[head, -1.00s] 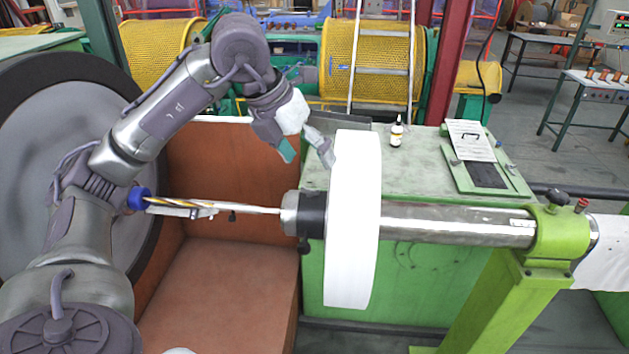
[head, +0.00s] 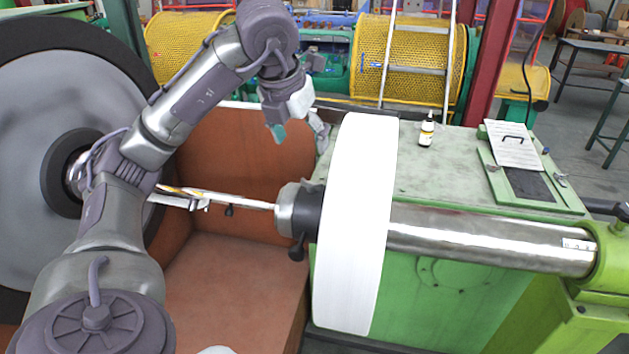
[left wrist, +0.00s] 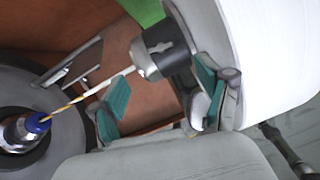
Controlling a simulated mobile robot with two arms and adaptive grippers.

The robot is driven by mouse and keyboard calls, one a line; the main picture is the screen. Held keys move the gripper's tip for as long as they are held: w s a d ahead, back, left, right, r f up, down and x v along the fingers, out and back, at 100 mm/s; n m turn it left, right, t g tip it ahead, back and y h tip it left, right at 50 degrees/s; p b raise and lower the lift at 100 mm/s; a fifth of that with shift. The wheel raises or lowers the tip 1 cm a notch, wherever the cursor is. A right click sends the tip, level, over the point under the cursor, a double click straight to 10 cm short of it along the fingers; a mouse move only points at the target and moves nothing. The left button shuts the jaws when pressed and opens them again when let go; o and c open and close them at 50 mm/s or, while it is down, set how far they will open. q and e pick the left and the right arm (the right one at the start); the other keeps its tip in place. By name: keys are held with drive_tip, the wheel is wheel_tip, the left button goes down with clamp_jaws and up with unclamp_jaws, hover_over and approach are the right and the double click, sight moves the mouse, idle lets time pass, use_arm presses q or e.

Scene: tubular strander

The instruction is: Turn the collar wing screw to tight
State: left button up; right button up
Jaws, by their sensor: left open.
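The dark collar (head: 307,211) sits on the shaft at the left face of the white reel (head: 358,230). A small dark screw with a knob-like end (head: 297,249) hangs below it; its wing shape and tightness cannot be told. My left gripper (head: 298,131) is open and empty, above and behind the collar, beside the reel's upper left edge. In the left wrist view the teal-padded fingers (left wrist: 160,94) are spread apart, with the collar (left wrist: 163,50) beyond them and the right finger close to the reel. The screw cannot be made out there. My right gripper is out of view.
A thin striped rod (head: 225,197) runs left from the collar. A steel shaft (head: 480,236) runs right from the reel. A brown panel (head: 230,150) stands behind the rod.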

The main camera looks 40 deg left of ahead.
sight(311, 180)
use_arm(q)
drive_tip(key=x, duration=1.2)
drive_tip(key=shift+s+a+p, duration=0.1)
drive_tip(key=shift+s+p, duration=0.05)
drive_tip(key=shift+p, duration=0.25)
drive_tip(key=c, duration=1.2)
drive_tip(key=shift+o, duration=0.2)
